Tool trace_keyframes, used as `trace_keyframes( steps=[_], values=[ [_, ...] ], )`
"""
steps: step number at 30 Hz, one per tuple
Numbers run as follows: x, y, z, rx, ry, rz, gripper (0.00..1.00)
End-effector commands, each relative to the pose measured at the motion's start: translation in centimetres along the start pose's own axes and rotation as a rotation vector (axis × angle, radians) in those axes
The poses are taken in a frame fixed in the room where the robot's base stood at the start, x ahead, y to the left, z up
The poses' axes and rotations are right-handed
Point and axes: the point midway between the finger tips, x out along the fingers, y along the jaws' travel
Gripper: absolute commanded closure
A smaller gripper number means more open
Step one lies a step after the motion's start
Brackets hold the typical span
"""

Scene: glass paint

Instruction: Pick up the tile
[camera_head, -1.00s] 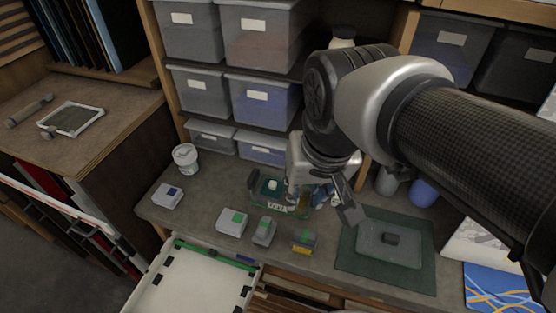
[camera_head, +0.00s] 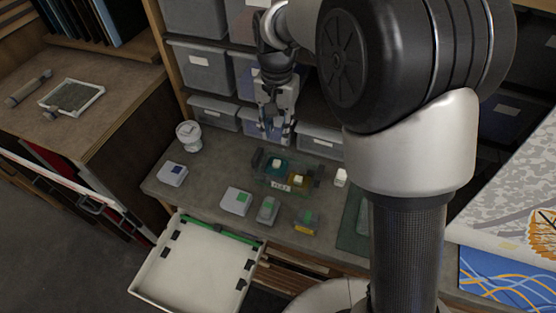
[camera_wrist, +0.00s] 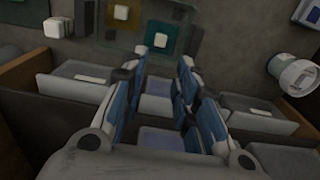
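A glass tile in teal (camera_head: 274,164) with a pale square on it lies in a small clear-and-dark holder on the bench. An amber tile (camera_head: 298,181), also with a pale square, lies beside it to the right. The wrist view shows the teal tile (camera_wrist: 168,37) just beyond my fingertips and the amber tile (camera_wrist: 124,14) at the top edge. My gripper (camera_head: 275,132) is above and behind the holder, in front of the shelf bins, pointing down. Its fingers (camera_wrist: 174,55) are apart, with nothing between them.
A white tub (camera_head: 188,136) stands at the back left, and a small white block (camera_head: 341,178) is right of the holder. Several grey boxes (camera_head: 237,201) line the bench front. Shelf bins (camera_head: 213,113) stand close behind my gripper. An open drawer (camera_head: 190,268) juts out in front.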

Motion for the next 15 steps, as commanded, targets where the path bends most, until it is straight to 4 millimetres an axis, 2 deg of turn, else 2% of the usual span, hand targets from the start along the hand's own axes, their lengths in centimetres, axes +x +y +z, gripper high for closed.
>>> trace_keyframes(
  steps=[1,6,10,15],
  values=[
    [1.5,0.1,0.1,0.0,-0.003,0.002,0.72],
    [5.1,0.1,0.1,0.0,-0.003,0.002,0.72],
    [7.1,0.1,0.1,0.0,-0.001,0.001,0.72],
    [8.0,0.0,0.0,-0.001,0.0,0.0,0.72]
  ],
)
